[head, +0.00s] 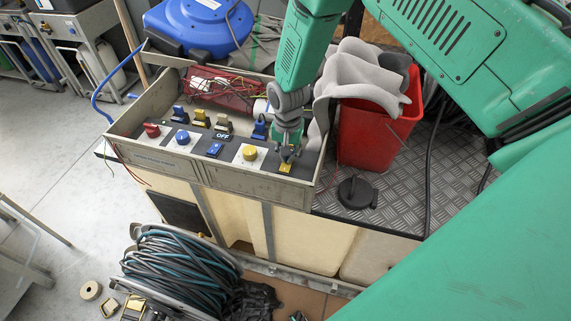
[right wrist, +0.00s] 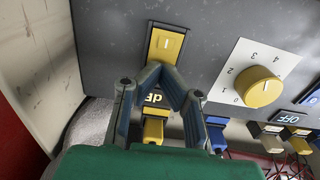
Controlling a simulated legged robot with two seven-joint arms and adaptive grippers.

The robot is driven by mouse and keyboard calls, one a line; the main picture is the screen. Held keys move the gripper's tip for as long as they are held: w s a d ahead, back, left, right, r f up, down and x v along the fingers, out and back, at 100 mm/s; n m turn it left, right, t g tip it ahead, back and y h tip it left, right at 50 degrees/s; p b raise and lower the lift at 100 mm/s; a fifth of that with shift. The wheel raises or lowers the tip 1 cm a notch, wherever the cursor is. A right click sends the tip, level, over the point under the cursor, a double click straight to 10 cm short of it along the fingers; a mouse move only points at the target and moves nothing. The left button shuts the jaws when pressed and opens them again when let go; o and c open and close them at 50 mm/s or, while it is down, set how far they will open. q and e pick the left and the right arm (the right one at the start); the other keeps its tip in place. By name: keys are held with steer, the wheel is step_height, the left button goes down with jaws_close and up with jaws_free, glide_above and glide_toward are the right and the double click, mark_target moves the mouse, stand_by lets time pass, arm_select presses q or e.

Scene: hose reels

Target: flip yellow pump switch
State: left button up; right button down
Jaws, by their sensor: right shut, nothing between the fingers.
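The yellow switch (head: 286,168) sits at the right end of the control panel's front row. My right gripper (head: 288,152) is shut and empty. Its fingertips (right wrist: 160,68) are at the near edge of the yellow switch; I cannot tell whether they touch it. The yellow dial (head: 249,153) with a numbered white plate is beside the switch, and it shows in the right wrist view (right wrist: 258,86). My left gripper is not in view.
The grey panel box (head: 145,152) holds a red knob (head: 152,130), blue knob (head: 182,137) and several switches and connectors. A red bucket (head: 365,135) with grey cloth (head: 362,75) stands right of it. A black cap (head: 357,193) lies on the metal plate. A coiled hose (head: 175,265) is below.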

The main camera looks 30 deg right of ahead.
steer(key=shift+f, duration=0.2)
steer(key=shift+r, duration=0.1)
steer(key=shift+r+p, duration=2.8)
steer(key=shift+r, duration=0.75)
steer(key=shift+a+f, duration=0.1)
